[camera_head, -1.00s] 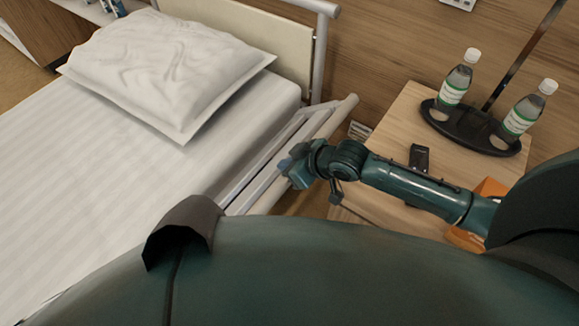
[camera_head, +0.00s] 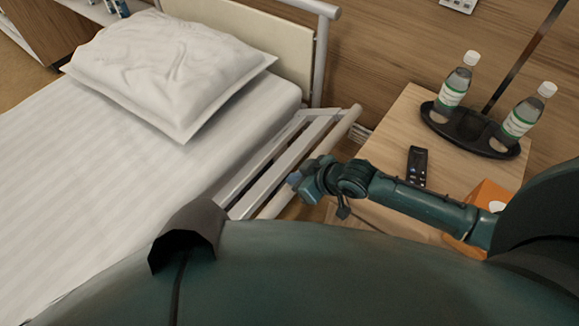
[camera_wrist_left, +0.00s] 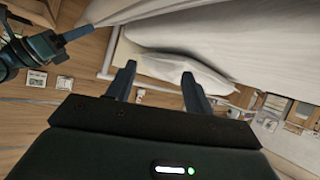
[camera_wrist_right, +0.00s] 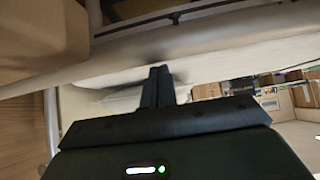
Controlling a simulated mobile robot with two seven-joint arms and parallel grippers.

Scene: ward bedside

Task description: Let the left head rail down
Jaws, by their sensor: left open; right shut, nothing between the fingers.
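The head rail (camera_head: 283,163) is a pale barred frame on the bed's side nearest the bedside table. It leans outward from the mattress, with its thick top bar (camera_head: 335,132) toward the table. My right gripper (camera_head: 294,182) is shut and empty at the rail's outer bar; I cannot tell whether it touches. In the right wrist view its closed fingers (camera_wrist_right: 160,72) are just below a pale bar (camera_wrist_right: 140,45). My left gripper (camera_wrist_left: 158,76) is open and empty in the left wrist view, facing the bed; it is not visible in the head view.
The bed (camera_head: 60,150) holds a white pillow (camera_head: 170,75). A bedside table (camera_head: 395,135) stands right of the rail, bearing a black tray (camera_head: 470,135) with two bottles, a dark remote (camera_head: 417,165) and an orange box (camera_head: 485,203). A narrow gap separates rail and table.

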